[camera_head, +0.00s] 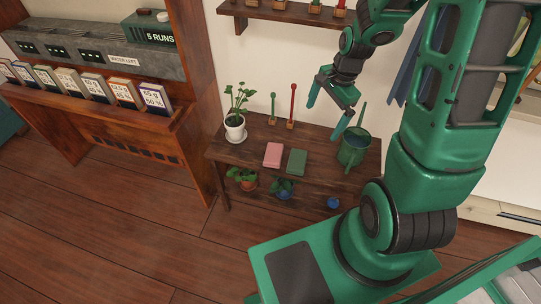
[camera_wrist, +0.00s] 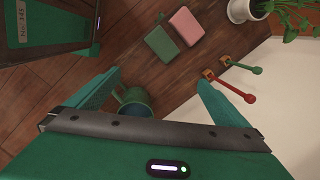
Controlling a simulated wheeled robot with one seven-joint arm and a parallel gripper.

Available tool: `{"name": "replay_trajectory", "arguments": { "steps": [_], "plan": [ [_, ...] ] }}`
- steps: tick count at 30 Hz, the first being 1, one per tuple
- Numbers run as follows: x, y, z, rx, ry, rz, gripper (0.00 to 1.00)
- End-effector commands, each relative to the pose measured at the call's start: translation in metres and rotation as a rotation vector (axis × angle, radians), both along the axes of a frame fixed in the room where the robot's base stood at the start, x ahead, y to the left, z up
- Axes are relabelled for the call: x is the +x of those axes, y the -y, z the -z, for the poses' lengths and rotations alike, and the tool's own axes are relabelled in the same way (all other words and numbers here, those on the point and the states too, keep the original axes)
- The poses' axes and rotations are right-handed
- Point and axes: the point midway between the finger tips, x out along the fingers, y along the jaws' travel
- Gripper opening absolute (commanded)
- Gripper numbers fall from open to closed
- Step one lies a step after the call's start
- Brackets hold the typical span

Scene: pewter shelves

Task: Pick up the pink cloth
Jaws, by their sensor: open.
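The pink cloth (camera_head: 273,155) is a folded, flat block on the top of the wooden table (camera_head: 230,152), left of a similar green cloth (camera_head: 296,161). In the wrist view the pink cloth (camera_wrist: 186,26) lies at the top, right beside the green cloth (camera_wrist: 162,44). My gripper (camera_head: 325,113) is above the right half of the table, to the right of the pink cloth and apart from it. Its two teal fingers also show in the wrist view (camera_wrist: 160,92), spread wide with nothing held between them.
A green watering can (camera_head: 354,148) stands on the table below my gripper. A potted plant (camera_head: 236,112) on a white saucer stands at the left. A green stake (camera_head: 273,106) and a red stake (camera_head: 292,106) stand at the back. Pots (camera_head: 243,178) sit on a lower shelf.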

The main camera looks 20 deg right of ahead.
Motion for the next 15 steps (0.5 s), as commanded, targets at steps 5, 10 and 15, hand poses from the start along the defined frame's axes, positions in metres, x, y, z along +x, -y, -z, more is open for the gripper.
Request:
{"name": "replay_trajectory", "arguments": {
  "steps": [5, 10, 15],
  "plan": [
    [0.035, -0.035, 0.057, 0.125, -0.013, 0.248, 1.00],
    [0.056, -0.065, 0.097, 0.238, -0.036, 0.460, 1.00],
    [0.067, -0.083, 0.118, 0.307, -0.056, 0.587, 1.00]
  ]
}}
